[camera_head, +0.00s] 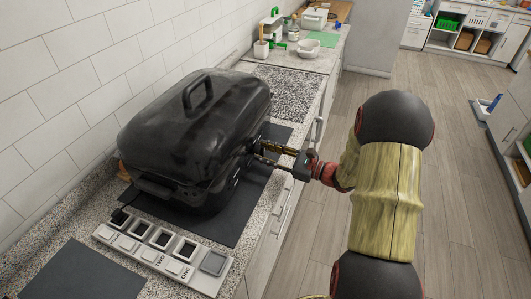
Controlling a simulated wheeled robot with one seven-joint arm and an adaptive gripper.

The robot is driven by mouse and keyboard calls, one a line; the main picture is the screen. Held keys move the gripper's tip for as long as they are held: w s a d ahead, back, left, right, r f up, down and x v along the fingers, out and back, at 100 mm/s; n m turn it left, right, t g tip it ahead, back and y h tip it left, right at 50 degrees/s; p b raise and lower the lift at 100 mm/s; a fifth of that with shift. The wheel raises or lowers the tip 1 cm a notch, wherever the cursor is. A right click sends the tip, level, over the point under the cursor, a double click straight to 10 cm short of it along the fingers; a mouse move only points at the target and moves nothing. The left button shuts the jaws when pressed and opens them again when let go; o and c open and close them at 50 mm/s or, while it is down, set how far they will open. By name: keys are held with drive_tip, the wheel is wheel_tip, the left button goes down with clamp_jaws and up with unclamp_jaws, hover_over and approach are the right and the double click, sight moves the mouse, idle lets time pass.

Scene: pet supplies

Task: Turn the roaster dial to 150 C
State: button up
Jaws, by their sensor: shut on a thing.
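The black roaster (195,125) with its domed lid and top handle sits on a dark mat on the counter, lid down. My gripper (257,150) reaches in from the right, with its fingertips at the roaster's front side, low on the body near its far end. It is shut on the roaster dial, which the fingers largely cover. The dial's marks and its setting are too small and dark to read.
A pale panel of labelled switches (207,278) lies at the counter's near edge. Another dark mat (82,274) is at the lower left. Beyond the roaster are bare speckled counter (285,90), a white bowl (307,48) and a green mat (322,40). The tiled wall is close behind.

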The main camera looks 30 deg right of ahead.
drive_tip(key=shift+c, duration=1.1)
drive_tip(key=shift+r+p, duration=0.1)
drive_tip(key=shift+p, duration=0.25)
